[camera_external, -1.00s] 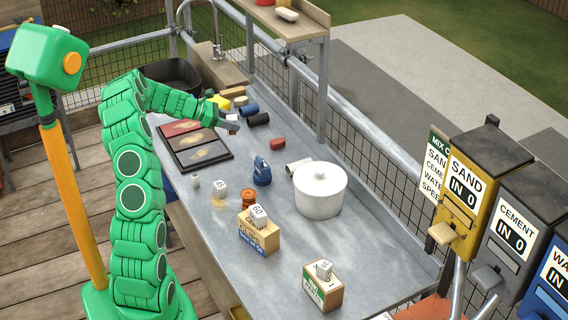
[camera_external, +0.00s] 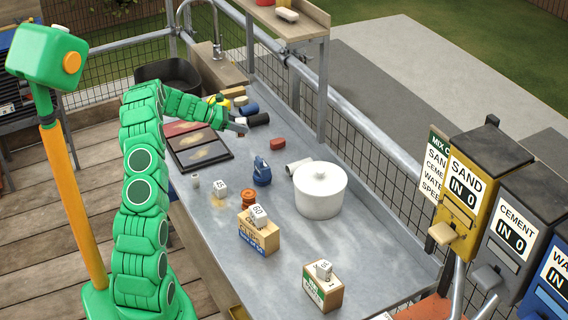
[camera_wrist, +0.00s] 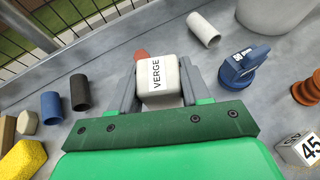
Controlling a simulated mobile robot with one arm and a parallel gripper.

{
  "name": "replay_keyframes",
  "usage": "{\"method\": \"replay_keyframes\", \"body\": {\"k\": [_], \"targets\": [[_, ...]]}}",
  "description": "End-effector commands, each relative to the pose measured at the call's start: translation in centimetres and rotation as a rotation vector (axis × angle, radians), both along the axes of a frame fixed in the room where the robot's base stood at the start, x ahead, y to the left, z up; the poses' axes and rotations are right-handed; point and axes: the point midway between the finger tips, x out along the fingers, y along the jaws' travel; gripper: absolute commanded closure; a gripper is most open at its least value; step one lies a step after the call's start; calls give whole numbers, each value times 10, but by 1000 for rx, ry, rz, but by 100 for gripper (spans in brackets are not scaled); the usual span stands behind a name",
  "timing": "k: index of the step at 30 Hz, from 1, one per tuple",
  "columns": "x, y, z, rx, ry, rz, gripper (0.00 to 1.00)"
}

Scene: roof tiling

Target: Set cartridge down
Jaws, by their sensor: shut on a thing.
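My gripper (camera_external: 238,127) is over the far part of the grey worktop (camera_external: 215,258), right of the dark tray with panels. In the wrist view my gripper (camera_wrist: 157,88) is shut on a white block (camera_wrist: 157,62) with rounded edges and a label reading VERGE; I take this as the cartridge. The fingers press on its left and right sides. Its underside is hidden, so I cannot tell whether it touches the worktop. In the outside view the block is hardly visible at the fingertips.
Dark and blue tubes (camera_wrist: 80,92) (camera_wrist: 52,107) lie left in the wrist view. A 45 cube (camera_external: 219,190) and orange spool (camera_external: 249,198) stand nearer.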

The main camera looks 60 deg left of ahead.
Motion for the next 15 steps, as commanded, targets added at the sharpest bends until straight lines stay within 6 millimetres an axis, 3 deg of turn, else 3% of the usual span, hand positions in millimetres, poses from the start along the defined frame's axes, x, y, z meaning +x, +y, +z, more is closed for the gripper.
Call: {"method": "replay_keyframes", "body": {"k": [15], "targets": [[30, 30, -39, -1, 2, 3, 84]]}}
